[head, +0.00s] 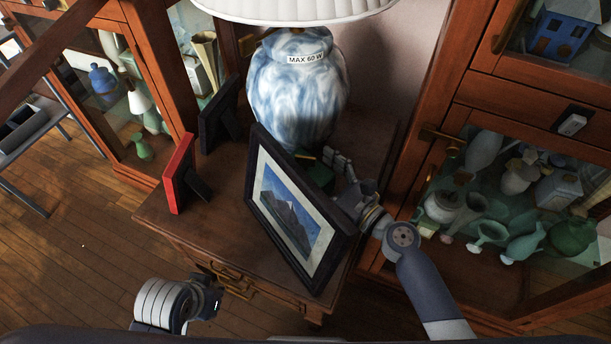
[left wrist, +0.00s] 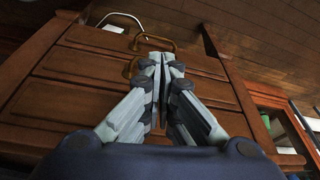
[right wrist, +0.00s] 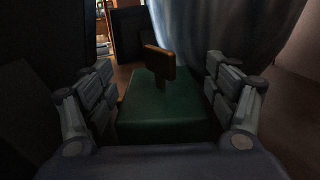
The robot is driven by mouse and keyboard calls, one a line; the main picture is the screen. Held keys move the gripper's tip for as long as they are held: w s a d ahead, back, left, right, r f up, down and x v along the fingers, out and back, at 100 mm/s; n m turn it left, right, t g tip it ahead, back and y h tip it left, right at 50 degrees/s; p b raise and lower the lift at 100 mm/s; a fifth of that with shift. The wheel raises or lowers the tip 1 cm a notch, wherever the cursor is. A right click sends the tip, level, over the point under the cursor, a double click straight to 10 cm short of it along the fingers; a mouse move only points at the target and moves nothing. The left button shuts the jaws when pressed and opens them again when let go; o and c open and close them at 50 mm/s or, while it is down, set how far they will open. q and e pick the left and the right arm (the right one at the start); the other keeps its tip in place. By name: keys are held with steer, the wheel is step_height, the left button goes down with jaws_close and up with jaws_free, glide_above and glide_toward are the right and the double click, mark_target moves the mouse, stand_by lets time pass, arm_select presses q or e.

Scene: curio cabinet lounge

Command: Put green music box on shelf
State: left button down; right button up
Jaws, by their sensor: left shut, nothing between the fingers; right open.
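The green music box (right wrist: 165,118) lies between the spread fingers of my right gripper (right wrist: 165,95) in the right wrist view. It has a flat green top and a brown upright crank-like piece (right wrist: 160,62). In the head view the green box (head: 315,174) shows only partly, behind the picture frame and beside the lamp base. My right gripper (head: 338,165) is open around it there; I cannot tell if the fingers touch it. My left gripper (left wrist: 166,62) is shut and empty, in front of the wooden drawers. Shelves with ceramics (head: 520,215) stand behind glass at right.
A framed mountain picture (head: 292,215) stands on the side table (head: 238,216), in front of the box. A blue-white lamp (head: 297,95) stands right behind it. A red frame (head: 179,173) and a dark frame (head: 220,115) stand left. Wooden cabinets flank the table.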

steer(key=x, duration=0.2)
steer(key=shift+w+a, duration=0.25)
steer(key=c, duration=1.2)
arm_select(q)
steer(key=shift+r, duration=0.15)
arm_select(e)
steer(key=shift+r, duration=0.1)
